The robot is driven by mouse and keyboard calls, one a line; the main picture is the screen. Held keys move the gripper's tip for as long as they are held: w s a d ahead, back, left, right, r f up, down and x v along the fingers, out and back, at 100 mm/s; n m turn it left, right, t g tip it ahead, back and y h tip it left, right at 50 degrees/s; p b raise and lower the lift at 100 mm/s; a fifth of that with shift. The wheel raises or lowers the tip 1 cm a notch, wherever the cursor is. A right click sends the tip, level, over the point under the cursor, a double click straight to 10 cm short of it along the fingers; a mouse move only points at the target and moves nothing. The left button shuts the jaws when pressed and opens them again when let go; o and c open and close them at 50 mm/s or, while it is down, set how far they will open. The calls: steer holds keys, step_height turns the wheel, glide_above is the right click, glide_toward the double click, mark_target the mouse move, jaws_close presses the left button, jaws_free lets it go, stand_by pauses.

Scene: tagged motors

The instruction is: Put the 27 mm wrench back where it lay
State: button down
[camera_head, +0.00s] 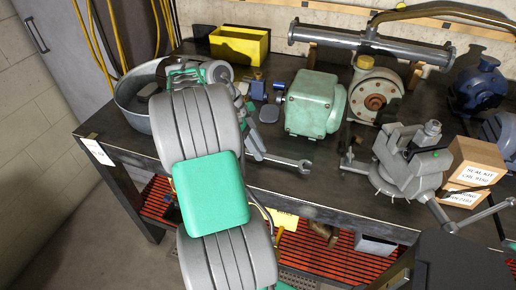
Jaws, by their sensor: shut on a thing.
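A grey open-end wrench (285,161) shows near the front edge of the workbench, its open jaw pointing right. Its left end runs behind my arm and gripper; no size mark on it can be read. My gripper (251,143) is at this left end, mostly hidden behind my grey and teal arm, and is shut on the wrench. Whether the wrench touches the bench top or is just above it, I cannot tell.
A metal basin (133,112) stands left and a yellow bin (240,46) behind. A green motor (312,104), a flanged pump (376,94), a grey vise (408,160) and cardboard boxes (474,165) stand right. Small parts lie behind the wrench. Some bare bench top (325,185) shows in front.

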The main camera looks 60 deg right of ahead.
stand_by(0.4)
steer(key=shift+f+b, duration=0.5)
steer(key=shift+r, duration=0.1)
steer(key=c, duration=1.2)
jaws_free()
steer(key=shift+c, duration=0.2)
